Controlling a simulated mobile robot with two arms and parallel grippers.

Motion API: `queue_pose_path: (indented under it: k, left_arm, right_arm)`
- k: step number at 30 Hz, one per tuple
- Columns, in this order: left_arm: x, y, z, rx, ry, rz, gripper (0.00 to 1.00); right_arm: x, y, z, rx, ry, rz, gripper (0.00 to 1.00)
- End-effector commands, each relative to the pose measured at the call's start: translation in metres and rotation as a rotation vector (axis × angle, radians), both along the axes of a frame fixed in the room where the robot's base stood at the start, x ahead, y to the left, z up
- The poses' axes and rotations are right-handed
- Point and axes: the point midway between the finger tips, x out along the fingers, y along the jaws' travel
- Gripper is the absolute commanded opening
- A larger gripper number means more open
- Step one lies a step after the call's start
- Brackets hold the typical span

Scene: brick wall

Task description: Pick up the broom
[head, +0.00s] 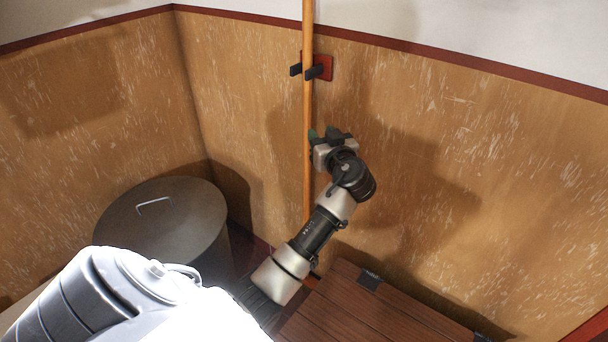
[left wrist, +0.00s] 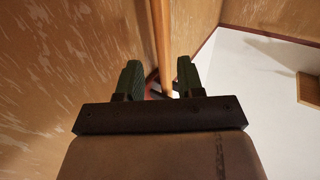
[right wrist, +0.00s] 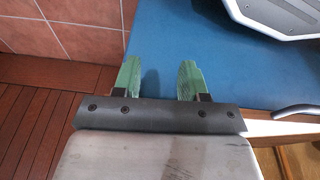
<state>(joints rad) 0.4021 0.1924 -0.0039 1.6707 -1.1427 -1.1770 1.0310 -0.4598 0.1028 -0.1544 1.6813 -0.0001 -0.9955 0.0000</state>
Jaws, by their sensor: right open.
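The broom's long wooden handle (head: 308,110) stands nearly upright against the wall, with its top out of frame and its lower end hidden behind my left arm. A red wall holder (head: 325,66) with dark prongs is around it higher up. My left gripper (head: 324,134) is at the handle, below the holder. In the left wrist view the handle (left wrist: 161,45) runs in the gap between the two parted green fingers (left wrist: 159,80), with space at both sides. I cannot tell how deep it sits between them. My right gripper (right wrist: 161,80) is open and empty, away from the broom.
A dark round lidded bin (head: 165,220) stands in the corner left of the broom. A brown slatted wooden surface (head: 345,305) lies at the lower right, close to the wall. In the right wrist view a blue surface (right wrist: 190,50) lies beyond the fingers, beside wooden slats (right wrist: 35,120).

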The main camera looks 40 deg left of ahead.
Motion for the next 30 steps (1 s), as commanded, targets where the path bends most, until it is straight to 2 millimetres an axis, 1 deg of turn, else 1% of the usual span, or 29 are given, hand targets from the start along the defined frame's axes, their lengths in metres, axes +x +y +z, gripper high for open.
queue_pose_path:
  k: [1,3,7,11,14,17,21,24,30]
  left_arm:
    - [0.004,0.009,0.001,0.003,0.0,0.004,0.37]
    - [0.009,0.02,0.001,0.003,0.001,0.004,0.37]
    - [0.017,0.034,0.0,0.002,0.004,0.002,0.37]
    - [0.02,0.041,-0.001,0.0,0.004,0.0,0.37]
    - [0.024,0.052,-0.001,0.003,0.005,0.001,0.37]
    - [0.03,0.068,-0.003,0.002,0.006,0.002,0.37]
    - [0.038,0.082,-0.004,0.001,0.005,0.0,0.37]
    - [0.041,0.086,-0.005,-0.001,0.006,-0.001,0.37]
    - [0.041,0.087,-0.005,-0.001,0.006,-0.002,0.37]
  right_arm:
    - [0.0,0.0,0.0,0.0,0.001,0.0,0.43]
    - [-0.001,0.0,-0.001,-0.001,0.003,0.0,0.43]
    - [-0.001,0.0,-0.002,-0.001,0.003,0.0,0.43]
    - [-0.002,0.0,-0.002,-0.001,0.003,0.0,0.43]
    - [-0.002,0.0,-0.003,-0.001,0.003,0.0,0.43]
    - [-0.003,-0.001,-0.004,-0.001,0.003,0.001,0.43]
    - [-0.006,-0.001,-0.01,-0.002,0.009,0.001,0.43]
    - [-0.007,-0.001,-0.011,-0.002,0.012,0.001,0.43]
    - [-0.005,-0.001,-0.01,-0.002,0.009,0.001,0.43]
